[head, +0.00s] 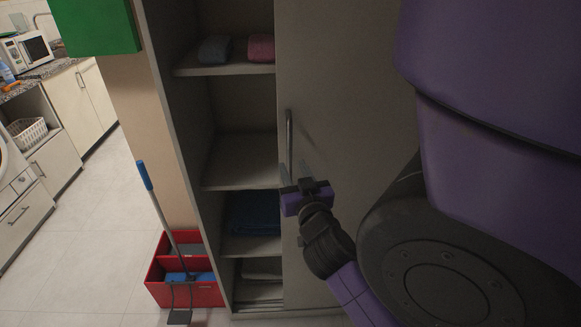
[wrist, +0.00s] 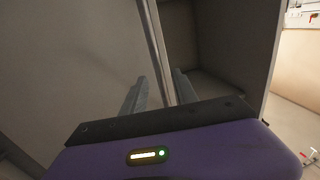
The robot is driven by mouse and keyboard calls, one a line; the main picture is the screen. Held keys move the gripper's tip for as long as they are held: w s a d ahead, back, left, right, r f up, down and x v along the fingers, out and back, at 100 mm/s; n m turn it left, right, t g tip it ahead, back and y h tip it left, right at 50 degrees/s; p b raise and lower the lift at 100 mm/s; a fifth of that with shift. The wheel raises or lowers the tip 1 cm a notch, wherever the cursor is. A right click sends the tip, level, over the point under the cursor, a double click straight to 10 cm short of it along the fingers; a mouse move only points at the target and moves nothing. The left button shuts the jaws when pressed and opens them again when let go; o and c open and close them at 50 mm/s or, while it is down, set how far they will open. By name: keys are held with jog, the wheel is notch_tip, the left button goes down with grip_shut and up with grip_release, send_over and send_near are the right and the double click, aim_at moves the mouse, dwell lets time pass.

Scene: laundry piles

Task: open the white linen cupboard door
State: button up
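The linen cupboard door (head: 345,100) is a pale panel, greyish in the shade, covering the right part of the cupboard in the head view. Its upright metal bar handle (head: 289,130) is near the door's left edge. My gripper (head: 300,174) is at the handle's lower end. In the wrist view, the handle (wrist: 155,40) runs down between my two grey fingers (wrist: 159,90), which are apart. The bar appears closer to the right finger; I cannot tell whether they touch. The door's lower right is hidden by my arm.
Left of the door, open shelves (head: 240,160) hold folded towels, including a blue one (head: 254,213) and a pink one (head: 261,48). A red bin (head: 205,294) with a blue-handled tool (head: 145,175) stands at the cupboard's lower left. Tiled floor (head: 85,235) is clear farther left.

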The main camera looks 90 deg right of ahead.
jog(key=b+v, duration=0.1)
jog(key=v, duration=0.2)
jog(key=shift+a, duration=0.15)
dwell(0.5)
jog(key=w+a+f+n+t+y, duration=0.3)
jog(key=w+a+n+t+y, duration=0.55)
jog(key=a, duration=0.75)
jog(key=s+a+f+n+y, duration=0.1)
jog(key=a+f+n+y, duration=0.1)
jog(key=a, duration=0.5)
jog(key=s+a+f+n+t+y, duration=0.1)
jog(key=a+f+n+y, duration=0.1)
jog(key=a+y, duration=0.2)
jog(key=s+a+f+n+y, duration=0.2)
jog(key=a+y, duration=0.1)
jog(key=a, duration=0.7)
